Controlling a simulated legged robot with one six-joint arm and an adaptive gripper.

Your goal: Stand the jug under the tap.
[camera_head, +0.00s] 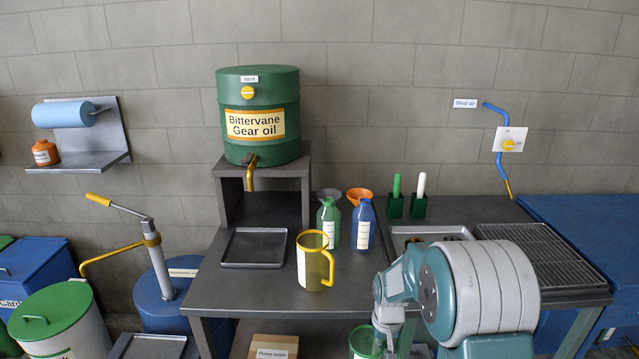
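The jug (314,266) is yellow and see-through, with a white label and a handle on its right. It stands upright on the grey workbench, in front of and to the right of the drum stand. The tap (251,173) is a brass spout low on the front of the green "Bittervane Gear oil" drum (262,100), which rests on a raised grey stand. My arm shows at the lower right, with its end pointing down near the bench's front edge, apart from the jug. My gripper's fingers are not clear there.
A shallow grey tray (254,248) lies on the bench below the tap. Green (328,224) and blue (363,226) bottles stand behind and right of the jug, with funnels behind them. A grill-topped tray (541,255) is at the right.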

